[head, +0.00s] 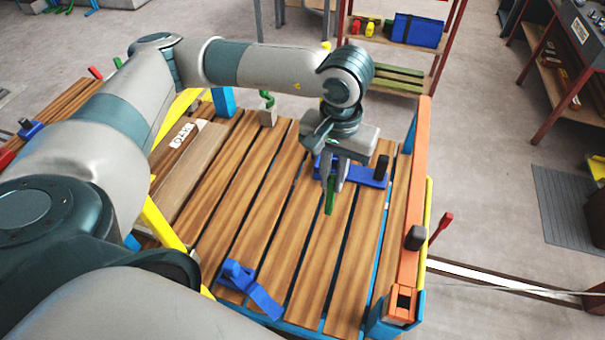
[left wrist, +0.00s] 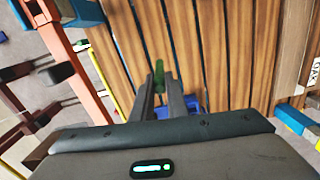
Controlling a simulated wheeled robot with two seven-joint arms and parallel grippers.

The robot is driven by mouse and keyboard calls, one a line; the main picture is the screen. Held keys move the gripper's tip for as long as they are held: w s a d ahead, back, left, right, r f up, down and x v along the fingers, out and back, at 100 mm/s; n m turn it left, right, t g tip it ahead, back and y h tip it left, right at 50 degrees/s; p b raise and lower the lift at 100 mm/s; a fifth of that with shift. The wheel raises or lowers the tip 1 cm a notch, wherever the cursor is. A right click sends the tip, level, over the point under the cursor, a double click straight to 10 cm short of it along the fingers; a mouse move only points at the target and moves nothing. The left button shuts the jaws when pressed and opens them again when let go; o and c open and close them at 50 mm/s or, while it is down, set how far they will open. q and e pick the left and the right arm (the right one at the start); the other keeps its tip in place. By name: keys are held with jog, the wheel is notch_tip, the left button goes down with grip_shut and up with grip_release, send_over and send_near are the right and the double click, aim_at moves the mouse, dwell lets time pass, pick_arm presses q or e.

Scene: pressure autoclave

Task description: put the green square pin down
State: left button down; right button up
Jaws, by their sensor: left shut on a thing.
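The green square pin (head: 330,196) is held in my left gripper (head: 334,176), above the wooden slats of the table (head: 290,240). The pin points down from the fingertips in the head view. In the left wrist view the green pin (left wrist: 159,77) shows between the two fingertips (left wrist: 160,88), which are shut on it. Its upper part is hidden by the fingers. I cannot tell the exact gap between the pin and the slats. My right gripper is in neither view.
A blue block with a black knob (head: 375,176) lies just behind and right of the gripper. A blue clamp-like piece (head: 250,285) sits at the front left. An orange rail (head: 412,210) borders the right side. A green piece on a block (head: 267,108) stands behind. The front-middle slats are clear.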

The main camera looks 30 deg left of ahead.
pick_arm(q)
jog(key=s+d+f+n+p, duration=0.1)
jog(key=d+f+n, duration=0.2)
jog(key=n, duration=1.3)
jog(key=s+d+f+n+p, duration=0.1)
jog(key=d+f+n, duration=0.3)
jog(key=n, duration=1.3)
jog(key=shift+d+f, duration=0.25)
jog(key=shift+f, duration=0.3)
jog(key=shift+s, duration=0.1)
notch_tip(320, 180, down, 6)
jog(key=p, duration=0.2)
jog(key=shift+f, duration=0.25)
